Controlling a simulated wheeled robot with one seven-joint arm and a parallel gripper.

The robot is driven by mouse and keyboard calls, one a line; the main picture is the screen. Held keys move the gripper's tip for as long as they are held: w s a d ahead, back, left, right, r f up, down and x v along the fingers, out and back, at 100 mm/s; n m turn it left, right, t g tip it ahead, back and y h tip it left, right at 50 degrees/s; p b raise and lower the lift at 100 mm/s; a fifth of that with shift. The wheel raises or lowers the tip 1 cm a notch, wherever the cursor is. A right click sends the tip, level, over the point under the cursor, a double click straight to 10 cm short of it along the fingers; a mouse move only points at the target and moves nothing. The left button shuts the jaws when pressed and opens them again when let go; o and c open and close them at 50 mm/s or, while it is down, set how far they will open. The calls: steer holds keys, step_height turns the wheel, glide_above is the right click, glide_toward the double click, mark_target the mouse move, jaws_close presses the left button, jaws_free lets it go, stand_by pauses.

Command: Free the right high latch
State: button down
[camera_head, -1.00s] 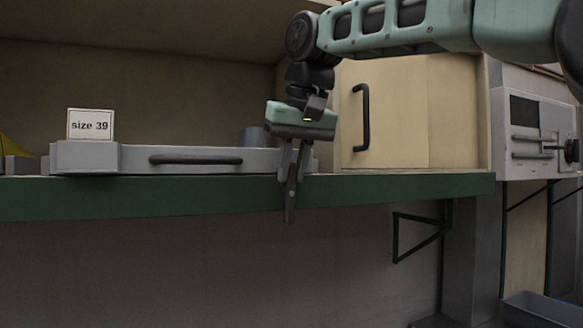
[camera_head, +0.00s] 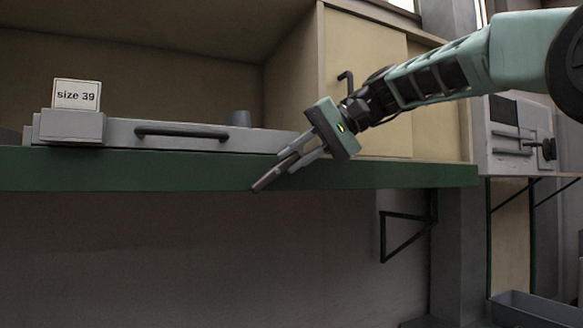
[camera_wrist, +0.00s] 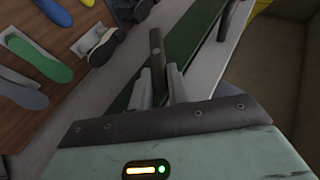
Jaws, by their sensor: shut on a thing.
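My gripper (camera_head: 282,172) is at the right end of a long grey tray-like unit, in front of the green shelf edge. It is tilted, its fingers pointing down to the left. It is shut on a dark bar (camera_head: 267,180), whose free end sticks out past the fingertips. In the wrist view the bar (camera_wrist: 157,50) stands between the two pale fingers. I cannot tell whether this bar is the latch lever, nor whether it is attached to anything; its held end is hidden by the fingers.
The grey unit has a black handle (camera_head: 180,130) and a "size 39" card (camera_head: 77,94). A beige cupboard (camera_head: 365,70) stands behind my arm. A white machine (camera_head: 515,140) is at the right. In the wrist view, blue and green soles (camera_wrist: 40,60) lie on a brown surface.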

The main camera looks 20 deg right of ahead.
mark_target(303, 172)
steer(key=f+y+b, duration=0.1)
steer(key=y+b, duration=0.1)
steer(key=b, duration=0.1)
steer(key=d+f+m+t+y+b, duration=0.1)
steer(key=f+y+b, duration=0.1)
steer(key=b, duration=0.2)
steer(key=shift+y, duration=0.4)
steer(key=m+y+b, duration=0.1)
steer(key=b, duration=0.2)
steer(key=shift+f+t+y+b, duration=0.15)
steer(key=shift+t+y+b, duration=0.15)
steer(key=shift+t+y, duration=0.1)
steer(key=c, duration=1.3)
jaws_free()
steer(key=shift+c, duration=0.2)
steer(key=shift+d, duration=0.1)
steer(key=b+v, duration=0.2)
steer(key=v, duration=1.5)
steer(key=shift+f+b, duration=0.2)
steer(key=shift+b, duration=0.15)
steer(key=shift+d, duration=0.15)
